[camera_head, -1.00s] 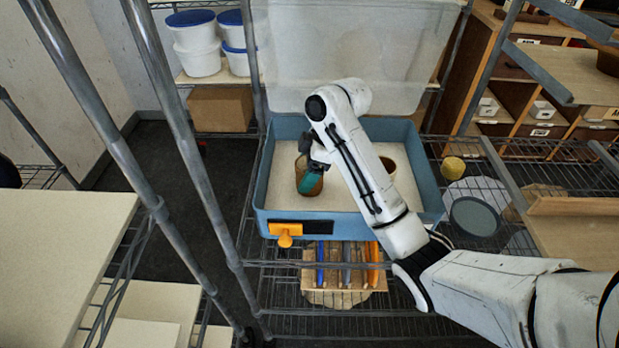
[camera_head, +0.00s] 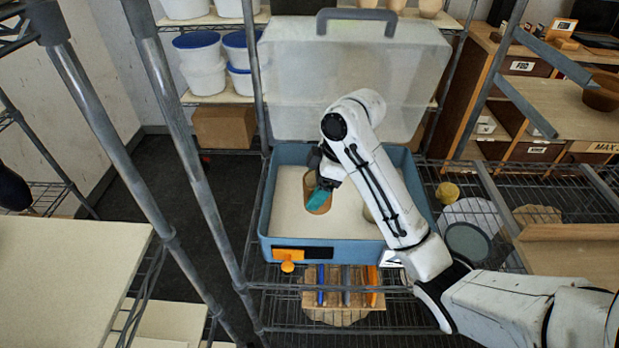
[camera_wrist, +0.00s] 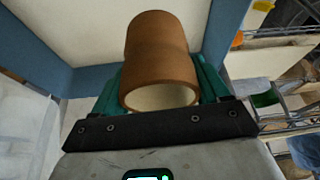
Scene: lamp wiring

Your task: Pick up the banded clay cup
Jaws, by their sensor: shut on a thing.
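The brown clay cup (camera_head: 311,182) is in the left part of the blue tub (camera_head: 300,249) in the head view, partly covered by my gripper (camera_head: 318,196). In the wrist view the cup (camera_wrist: 160,50) lies between the teal fingers of my gripper (camera_wrist: 160,88), which press on its two sides. Its open mouth with a pale inside faces the wrist camera. No clear bands show on it. I cannot tell whether its base touches the tub floor.
Another pale round vessel (camera_head: 369,213) stands in the tub, mostly behind my arm. The clear lid (camera_head: 350,70) stands upright at the tub's back. Metal shelf posts (camera_head: 190,150) rise on the left. A small yellow cup (camera_head: 447,192) stands on the wire shelf at right.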

